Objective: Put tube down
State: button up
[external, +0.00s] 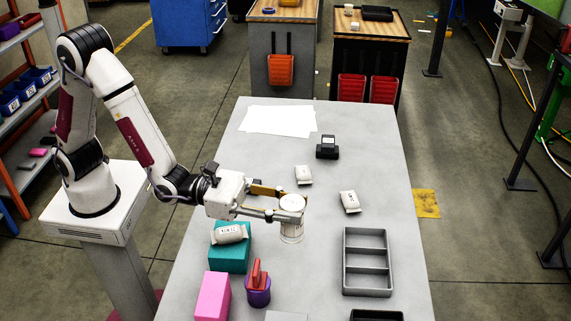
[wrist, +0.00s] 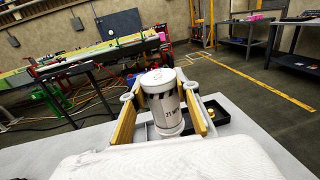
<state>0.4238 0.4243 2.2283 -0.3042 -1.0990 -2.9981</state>
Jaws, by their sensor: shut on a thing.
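The tube (external: 291,222) is a short white cylinder with a lid, held upright between the fingers of my gripper (external: 279,203). In the wrist view the tube (wrist: 163,105) shows dark striped bands and printed text, with my gripper's (wrist: 163,112) two fingers on either side of it. In the external view the tube is over the middle of the grey table (external: 378,139). Whether its base touches the table cannot be told.
A grey compartment tray (external: 367,262) stands to the right. A teal box (external: 230,257) with a white packet on it, a pink box (external: 212,296) and a purple container (external: 258,292) stand close in front. White packets (external: 304,175) (external: 349,201) and a black device (external: 327,147) lie behind.

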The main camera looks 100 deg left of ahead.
jog(key=w+a+f+n+g+y, duration=0.1)
jog(key=w+a+f+n+y, duration=0.3)
jog(key=a, duration=0.4)
jog(key=w+a+f+n+g+y, duration=0.1)
jog(key=w+a+f+y, duration=0.3)
jog(key=a+f, duration=0.3)
jog(key=w+a+f+n+y, duration=0.3)
jog(key=a+f+y, duration=0.1)
jog(key=a, duration=0.5)
jog(key=s+a+f+n+g+y, duration=0.2)
jog(key=a+f+n+g+y, duration=0.25)
jog(key=a, duration=0.55)
jog(key=s+a+r+n+g+y, duration=0.3)
jog(key=s+r+g, duration=0.1)
jog(key=shift+a+r, duration=0.2)
jog(key=shift+a, duration=0.15)
jog(key=shift+f, duration=0.1)
notch_tip(320, 180, down, 6)
jog(key=shift+f, duration=0.15)
jog(key=shift+f, duration=1.75)
